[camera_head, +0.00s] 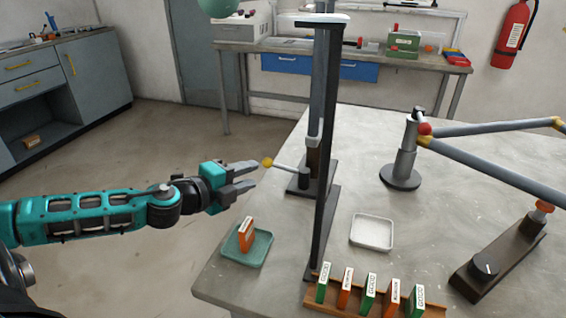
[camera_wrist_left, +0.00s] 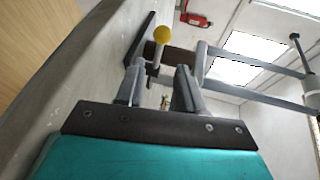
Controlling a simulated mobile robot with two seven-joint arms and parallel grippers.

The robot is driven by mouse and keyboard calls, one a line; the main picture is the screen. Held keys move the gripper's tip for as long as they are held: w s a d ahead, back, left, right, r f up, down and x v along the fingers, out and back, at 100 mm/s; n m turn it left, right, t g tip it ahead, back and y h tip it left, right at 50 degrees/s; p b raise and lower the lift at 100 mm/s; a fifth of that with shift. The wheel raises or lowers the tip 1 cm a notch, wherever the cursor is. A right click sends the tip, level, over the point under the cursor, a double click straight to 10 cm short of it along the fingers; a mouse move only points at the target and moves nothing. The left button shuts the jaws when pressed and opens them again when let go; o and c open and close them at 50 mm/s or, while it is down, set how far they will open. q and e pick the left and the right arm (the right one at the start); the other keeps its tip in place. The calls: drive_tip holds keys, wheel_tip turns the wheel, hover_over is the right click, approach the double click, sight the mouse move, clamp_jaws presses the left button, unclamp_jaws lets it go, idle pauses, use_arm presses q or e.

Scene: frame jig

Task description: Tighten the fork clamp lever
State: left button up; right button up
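The fork clamp lever is a thin pale rod with a yellow ball knob (camera_head: 267,163). It runs right to a dark clamp (camera_head: 306,177) at the foot of an upright stand on the table. My left gripper (camera_head: 252,176) is just left of the knob, its two grey fingers apart and empty. In the left wrist view the yellow knob (camera_wrist_left: 162,34) and rod show beyond and between the open fingertips (camera_wrist_left: 158,82). I see no contact with the lever. My right gripper is in neither view.
A tall dark post (camera_head: 328,150) rises right of the lever. A green tray (camera_head: 247,248) with an orange box is at the table's left edge. A white tray (camera_head: 372,232), a rack of boxes (camera_head: 345,303) and a bicycle-like frame (camera_head: 500,180) are further right.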

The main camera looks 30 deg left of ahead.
sight(274, 166)
use_arm(q)
drive_tip(key=shift+p+x, duration=0.55)
drive_tip(key=shift+x, duration=5.45)
clamp_jaws()
